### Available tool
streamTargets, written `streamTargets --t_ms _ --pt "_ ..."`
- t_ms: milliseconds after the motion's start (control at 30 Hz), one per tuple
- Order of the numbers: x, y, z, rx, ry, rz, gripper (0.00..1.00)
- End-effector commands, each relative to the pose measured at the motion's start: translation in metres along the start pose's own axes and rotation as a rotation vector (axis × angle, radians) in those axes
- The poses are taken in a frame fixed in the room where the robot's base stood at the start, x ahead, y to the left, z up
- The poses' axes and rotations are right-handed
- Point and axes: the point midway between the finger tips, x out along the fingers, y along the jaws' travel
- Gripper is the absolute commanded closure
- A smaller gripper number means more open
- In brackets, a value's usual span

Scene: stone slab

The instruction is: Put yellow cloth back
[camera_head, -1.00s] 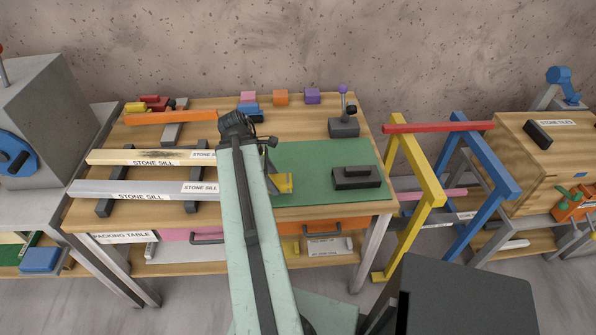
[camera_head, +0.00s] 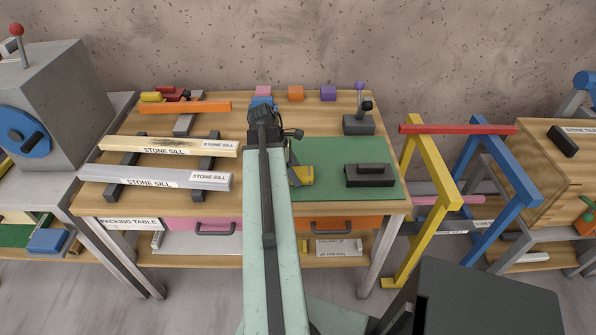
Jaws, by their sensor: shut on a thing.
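The yellow cloth (camera_head: 303,176) shows as a small yellow piece near the left part of the green mat (camera_head: 332,150) on the table. My gripper (camera_head: 293,168) is at its left and upper side, shut on it. My arm comes up from below and hides part of the gripper and the mat's left edge. I cannot tell whether the cloth touches the mat or hangs just above it.
A black block (camera_head: 369,176) lies on the mat, and a dark lever device (camera_head: 358,124) stands behind it. Two stone sills (camera_head: 155,177) rest on dark bars at left. Coloured blocks (camera_head: 296,93) line the back. Yellow and blue trestles (camera_head: 431,180) stand right of the table.

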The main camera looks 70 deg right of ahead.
Motion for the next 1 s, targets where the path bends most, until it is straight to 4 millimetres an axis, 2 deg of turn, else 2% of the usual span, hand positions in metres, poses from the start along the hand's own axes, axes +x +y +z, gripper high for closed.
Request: streamTargets --t_ms 267,300,333,367,767,867,1000 --pt "0.004 0.0 0.002 0.004 0.0 -0.002 0.74" --pt "0.002 0.0 0.003 0.005 0.0 -0.002 0.3" --pt "0.002 0.0 0.003 0.005 0.0 -0.002 0.22" --pt "0.002 0.0 0.003 0.005 0.0 -0.002 0.2" --pt "-0.003 0.0 0.005 0.006 0.0 -0.002 0.2" --pt "-0.015 0.0 0.006 0.005 0.0 -0.002 0.2" --pt "-0.042 0.001 0.009 0.004 0.0 -0.002 0.2"
